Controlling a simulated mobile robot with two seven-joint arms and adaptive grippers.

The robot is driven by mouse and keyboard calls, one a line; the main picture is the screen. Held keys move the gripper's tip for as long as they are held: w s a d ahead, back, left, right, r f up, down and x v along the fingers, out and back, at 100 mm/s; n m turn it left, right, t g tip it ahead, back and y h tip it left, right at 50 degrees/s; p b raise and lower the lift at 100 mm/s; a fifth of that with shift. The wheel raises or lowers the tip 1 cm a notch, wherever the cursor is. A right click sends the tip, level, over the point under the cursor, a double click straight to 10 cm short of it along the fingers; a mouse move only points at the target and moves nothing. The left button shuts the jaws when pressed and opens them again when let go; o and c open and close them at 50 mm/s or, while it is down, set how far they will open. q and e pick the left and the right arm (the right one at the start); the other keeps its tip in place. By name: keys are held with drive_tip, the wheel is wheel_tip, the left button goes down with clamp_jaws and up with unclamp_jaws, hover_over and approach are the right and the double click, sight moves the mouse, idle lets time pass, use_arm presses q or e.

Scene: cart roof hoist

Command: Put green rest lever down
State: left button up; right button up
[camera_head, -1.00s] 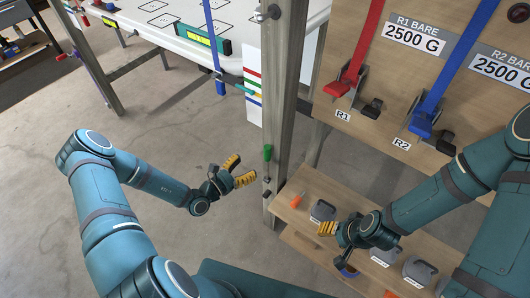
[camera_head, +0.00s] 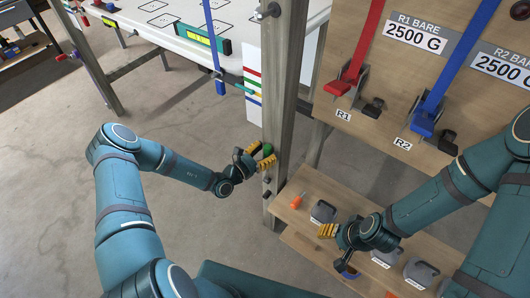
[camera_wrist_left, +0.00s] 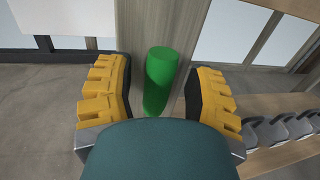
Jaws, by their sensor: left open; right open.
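The green rest lever (camera_head: 268,149) is mounted on the side of the grey wooden post (camera_head: 284,100). In the left wrist view the lever (camera_wrist_left: 160,80) is an upright green cylinder between my two yellow finger pads, with a gap on each side. My left gripper (camera_head: 262,160) is open around the lever, and its lower end is hidden by my gripper body in the wrist view. My right gripper (camera_head: 334,231) is open and empty above the low wooden shelf.
A board with a red strap lever (camera_head: 341,87) and a blue strap lever (camera_head: 424,124) stands at the right. A white panel with a green level (camera_head: 203,39) lies behind.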

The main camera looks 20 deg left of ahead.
use_arm(q)
clamp_jaws()
